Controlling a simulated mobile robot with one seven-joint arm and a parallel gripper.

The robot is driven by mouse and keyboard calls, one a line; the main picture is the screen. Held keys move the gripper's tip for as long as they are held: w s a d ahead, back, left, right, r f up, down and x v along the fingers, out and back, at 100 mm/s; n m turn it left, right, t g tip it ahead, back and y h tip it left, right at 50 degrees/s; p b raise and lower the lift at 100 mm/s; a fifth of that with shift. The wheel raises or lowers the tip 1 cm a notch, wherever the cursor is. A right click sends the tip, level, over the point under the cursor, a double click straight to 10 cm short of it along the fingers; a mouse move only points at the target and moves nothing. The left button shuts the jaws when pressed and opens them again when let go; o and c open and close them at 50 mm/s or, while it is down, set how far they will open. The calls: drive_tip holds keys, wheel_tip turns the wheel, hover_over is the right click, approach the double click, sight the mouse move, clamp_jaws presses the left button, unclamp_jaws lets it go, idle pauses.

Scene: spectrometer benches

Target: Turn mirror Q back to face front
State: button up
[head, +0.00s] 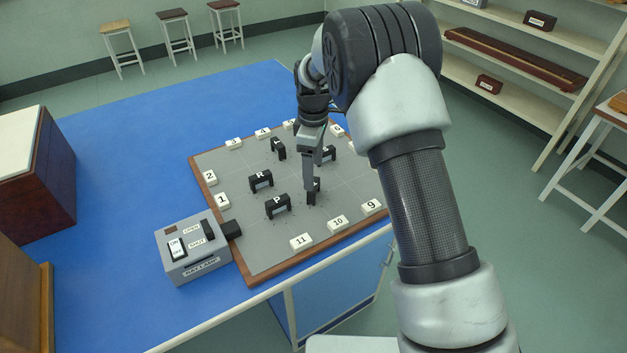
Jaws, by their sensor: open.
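My gripper (311,196) points straight down over the right front part of the grey board, low near its surface, with its jaws open. A small black block (317,184) shows right at the fingers, mostly hidden by them. I cannot read a letter on it, so I cannot tell whether it is mirror Q, nor whether the fingers touch it. Black arch-shaped mirrors stand on the board: P (278,205) to the left of the gripper, R (261,180) farther left, one behind (278,148) turned edge-on, and one behind the gripper (328,153), partly hidden.
The grey board (255,250) has a wooden rim and several white number blocks, such as 11 (301,241) and 10 (338,222), along its edges. A grey switch box (192,255) stands at its front left.

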drive_tip(key=shift+f, duration=2.35)
drive_tip(key=c, duration=1.1)
